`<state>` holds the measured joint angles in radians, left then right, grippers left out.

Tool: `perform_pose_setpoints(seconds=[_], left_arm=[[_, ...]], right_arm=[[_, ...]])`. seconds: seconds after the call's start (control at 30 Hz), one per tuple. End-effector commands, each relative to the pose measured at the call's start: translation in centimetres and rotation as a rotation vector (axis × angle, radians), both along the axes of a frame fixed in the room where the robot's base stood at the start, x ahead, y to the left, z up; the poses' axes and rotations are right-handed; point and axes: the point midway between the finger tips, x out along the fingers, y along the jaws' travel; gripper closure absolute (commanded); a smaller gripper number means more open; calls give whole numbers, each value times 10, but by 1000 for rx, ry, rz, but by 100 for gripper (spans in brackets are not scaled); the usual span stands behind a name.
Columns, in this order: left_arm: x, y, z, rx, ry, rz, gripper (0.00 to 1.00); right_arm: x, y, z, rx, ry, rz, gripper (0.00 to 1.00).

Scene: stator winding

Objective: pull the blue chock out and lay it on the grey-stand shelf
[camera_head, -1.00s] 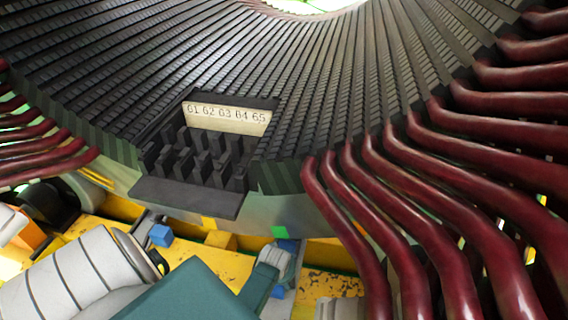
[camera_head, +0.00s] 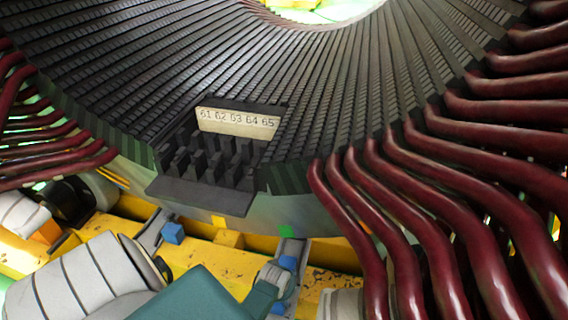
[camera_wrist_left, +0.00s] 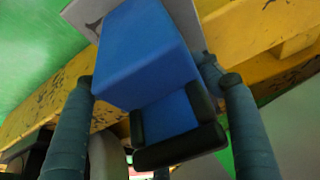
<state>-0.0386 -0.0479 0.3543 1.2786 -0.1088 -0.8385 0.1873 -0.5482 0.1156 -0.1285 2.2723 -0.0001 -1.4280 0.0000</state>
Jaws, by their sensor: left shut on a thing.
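The blue chock (camera_wrist_left: 145,55) fills the middle of the left wrist view as a box with a narrower blue part below it. My left gripper (camera_wrist_left: 168,118) is shut on it, with dark pads around the narrower part and a teal finger on each side. In the head view, my left gripper (camera_head: 268,278) sits at the lower middle, partly covering blue pieces, the chock (camera_head: 288,263) showing beside it. A grey stand strip (camera_head: 293,248) shows just beyond the chock; I cannot tell whether they touch. My right gripper is out of view.
The dark slotted stator (camera_head: 330,90) hangs above, with a block labelled 61 to 65 (camera_head: 237,121). Thick red coils (camera_head: 430,230) crowd the right side. Another blue block (camera_head: 172,233) sits on a grey bracket at the left. A yellow beam (camera_head: 210,262) runs beneath.

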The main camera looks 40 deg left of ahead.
Motion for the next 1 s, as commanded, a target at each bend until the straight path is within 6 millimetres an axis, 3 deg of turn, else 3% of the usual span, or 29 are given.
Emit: perform_pose_setpoints(seconds=[0.1,0.13,0.23,0.67,1.0], left_arm=[[-1,0,-1,-1,3,-1,82],[-1,0,-1,-1,3,-1,33],[-1,0,-1,0,3,-1,13],[-2,-1,5,0,0,-1,13],[-20,-11,54,0,-1,0,13]], right_arm=[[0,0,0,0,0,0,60],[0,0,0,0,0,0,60],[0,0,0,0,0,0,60],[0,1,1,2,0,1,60],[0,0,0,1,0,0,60]])
